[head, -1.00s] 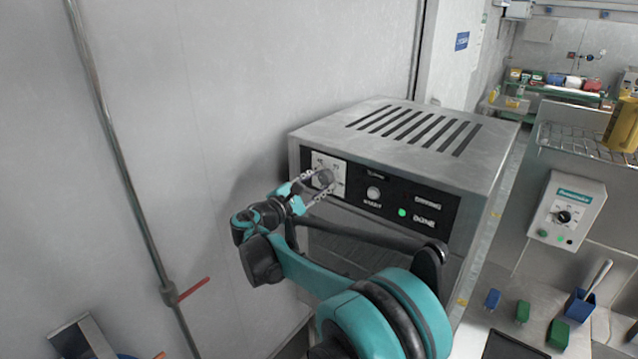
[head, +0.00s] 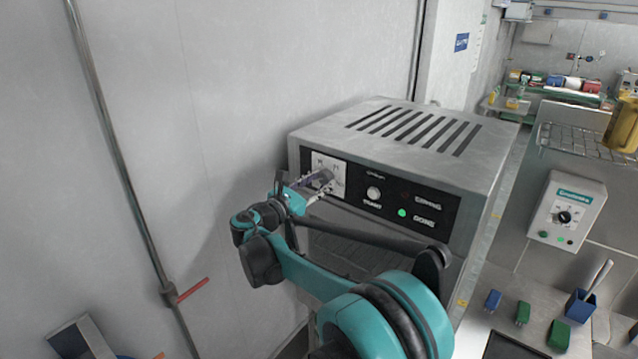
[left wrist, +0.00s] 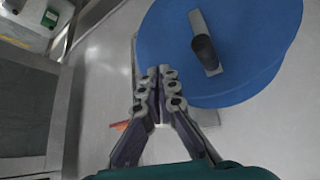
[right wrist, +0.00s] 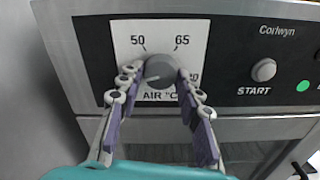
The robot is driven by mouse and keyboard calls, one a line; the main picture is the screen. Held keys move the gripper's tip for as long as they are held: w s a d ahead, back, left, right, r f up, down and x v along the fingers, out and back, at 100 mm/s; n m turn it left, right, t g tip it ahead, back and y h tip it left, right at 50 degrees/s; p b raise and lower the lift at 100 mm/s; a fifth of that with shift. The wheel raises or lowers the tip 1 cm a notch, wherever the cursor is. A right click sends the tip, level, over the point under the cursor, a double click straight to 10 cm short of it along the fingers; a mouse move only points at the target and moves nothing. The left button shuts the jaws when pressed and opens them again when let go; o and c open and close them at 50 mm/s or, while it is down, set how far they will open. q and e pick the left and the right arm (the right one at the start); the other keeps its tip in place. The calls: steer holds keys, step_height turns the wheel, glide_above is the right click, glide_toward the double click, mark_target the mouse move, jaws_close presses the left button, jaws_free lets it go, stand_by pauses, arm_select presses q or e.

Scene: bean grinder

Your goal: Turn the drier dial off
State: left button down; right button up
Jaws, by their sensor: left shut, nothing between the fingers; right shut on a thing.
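The drier dial (right wrist: 160,70) is a round grey knob on a white scale plate at the left of the drier's black panel. It also shows in the head view (head: 324,176). My right gripper (right wrist: 158,88) is shut on the dial, one finger on each side. A pale pointer line on the dial points left and slightly down in the right wrist view. The marks 50 and 65 are readable; the right-hand mark is partly hidden by a finger, and the left of the plate is covered. My left gripper (left wrist: 158,72) is shut and empty, away from the drier.
The panel has a START button (right wrist: 263,70) and a lit green light (head: 402,212) right of the dial. A blue round lid (left wrist: 240,75) lies below my left gripper. A wall pipe with a red handle (head: 192,290) stands left. A grey control box (head: 568,210) is at right.

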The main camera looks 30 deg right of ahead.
stand_by(0.4)
steer(key=o, duration=1.2)
steer(key=shift+f, duration=0.1)
steer(key=shift+c, duration=0.2)
steer(key=v, duration=1.2)
steer(key=shift+w, duration=0.1)
